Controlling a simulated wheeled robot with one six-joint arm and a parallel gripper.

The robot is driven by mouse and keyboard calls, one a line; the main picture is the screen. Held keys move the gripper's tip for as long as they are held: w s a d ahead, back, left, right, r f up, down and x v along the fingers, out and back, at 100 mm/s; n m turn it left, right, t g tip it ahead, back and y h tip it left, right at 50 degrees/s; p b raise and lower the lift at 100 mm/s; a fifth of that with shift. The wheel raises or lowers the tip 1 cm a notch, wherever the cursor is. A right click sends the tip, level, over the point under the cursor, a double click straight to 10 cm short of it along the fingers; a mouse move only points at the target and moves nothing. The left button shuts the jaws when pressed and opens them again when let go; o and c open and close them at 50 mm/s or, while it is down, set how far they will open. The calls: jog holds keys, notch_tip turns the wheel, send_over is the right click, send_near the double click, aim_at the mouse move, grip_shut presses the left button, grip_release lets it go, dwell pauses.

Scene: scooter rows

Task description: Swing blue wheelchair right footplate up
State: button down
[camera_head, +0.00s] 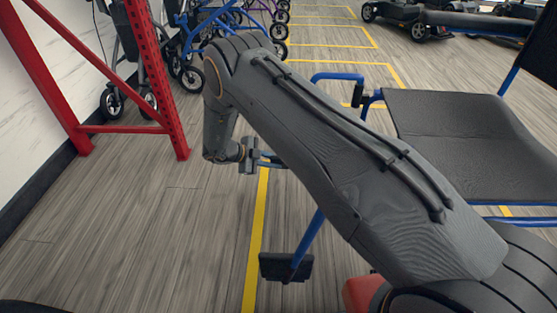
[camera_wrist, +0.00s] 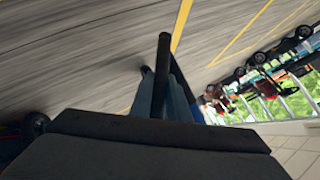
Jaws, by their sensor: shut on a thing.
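The blue wheelchair's black seat (camera_head: 450,125) and blue frame stand at the right in the head view, partly behind my arm. Its near footplate (camera_head: 286,267) is a black plate low over the floor on a blue tube. My gripper (camera_head: 260,158) is at the far front side of the chair, shut on the far footplate, which I take as the right one. Little of that plate shows there. In the wrist view, the right footplate (camera_wrist: 164,60) appears as a dark, edge-on bar between my gripper's fingers (camera_wrist: 167,92). Its hanger is mostly hidden by my arm.
A red metal rack upright (camera_head: 158,80) stands left of my gripper, by the white wall. Blue and dark walkers (camera_head: 195,45) are behind it. Mobility scooters (camera_head: 430,20) stand at the far right. The grey floor with yellow lines (camera_head: 256,235) is clear at front left.

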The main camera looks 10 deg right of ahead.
jog(key=shift+w+r+n+g+y+b, duration=0.15)
jog(key=shift+w+n+g+b, duration=0.15)
jog(key=shift+w+g+b, duration=0.3)
jog(key=shift+w+r+n+g+y+b, duration=0.15)
jog(key=shift+w+n+g+b, duration=0.15)
jog(key=shift+w+g+b, duration=0.3)
jog(key=w+g+b, duration=0.1)
jog(key=b, duration=0.1)
jog(key=w+n+g+b, duration=0.1)
jog(key=b, duration=0.1)
jog(key=w+g+b, duration=0.1)
jog(key=b, duration=0.1)
jog(key=shift+d+r+n+y+b, duration=0.35)
jog(key=shift+d+n+y, duration=0.05)
jog(key=shift+s, duration=0.1)
jog(key=c, duration=1.7)
grip_release()
jog(key=shift+d, duration=0.1)
jog(key=shift+r, duration=0.1)
jog(key=p+v, duration=0.2)
jog(key=v, duration=0.5)
jog(key=shift+w+a+r, duration=0.2)
jog(key=shift+a+r, duration=0.05)
jog(key=shift+a, duration=0.05)
